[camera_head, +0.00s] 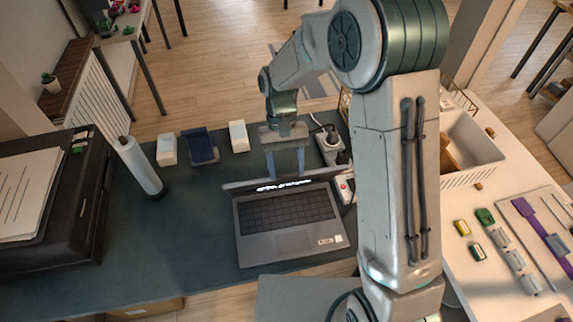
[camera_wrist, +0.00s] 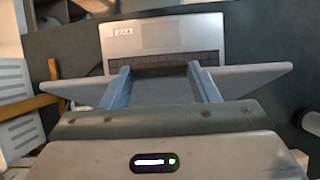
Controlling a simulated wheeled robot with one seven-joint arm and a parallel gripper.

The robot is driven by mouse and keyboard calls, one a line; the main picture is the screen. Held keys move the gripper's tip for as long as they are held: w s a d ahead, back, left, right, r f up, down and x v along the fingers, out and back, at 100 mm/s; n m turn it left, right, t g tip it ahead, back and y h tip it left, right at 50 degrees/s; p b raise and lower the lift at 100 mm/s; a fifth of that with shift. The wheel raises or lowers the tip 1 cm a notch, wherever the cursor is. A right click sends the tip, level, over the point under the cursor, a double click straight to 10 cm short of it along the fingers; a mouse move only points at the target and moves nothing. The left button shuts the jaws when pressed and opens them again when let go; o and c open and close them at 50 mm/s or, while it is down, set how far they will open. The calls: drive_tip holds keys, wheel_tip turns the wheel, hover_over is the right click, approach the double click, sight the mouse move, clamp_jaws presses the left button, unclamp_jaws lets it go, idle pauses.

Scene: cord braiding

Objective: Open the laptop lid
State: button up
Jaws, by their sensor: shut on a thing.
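The grey laptop (camera_head: 292,222) stands on the dark table mat, its keyboard facing the front of the picture. Its lid (camera_head: 283,184) is raised and seen nearly edge-on along the far side of the keyboard. My gripper (camera_head: 286,176) reaches down from behind the lid, with its fingers at the lid's top edge. In the wrist view, the two blue-grey fingers of my gripper (camera_wrist: 160,72) are at the lid (camera_wrist: 245,80), with the keyboard (camera_wrist: 210,60) and palm rest beyond it. The gripper is shut on the lid; the exact contact is partly hidden.
A white cylinder (camera_head: 139,167) stands to the left on the mat (camera_head: 190,225). White boxes and a dark blue holder (camera_head: 200,146) are behind it. A power strip (camera_head: 328,148) lies right of my gripper. A black case (camera_head: 60,215) with papers is at far left.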

drive_tip(key=o, duration=1.4)
drive_tip(key=shift+a, duration=0.2)
drive_tip(key=shift+d, duration=0.2)
drive_tip(key=w+a+r+p, duration=0.1)
drive_tip(key=w+r, duration=0.2)
drive_tip(key=w, duration=0.4)
drive_tip(key=w+a+r+p, duration=0.1)
drive_tip(key=w+a+r, duration=0.1)
drive_tip(key=w+r, duration=0.2)
drive_tip(key=w, duration=0.3)
drive_tip(key=shift+a, duration=0.2)
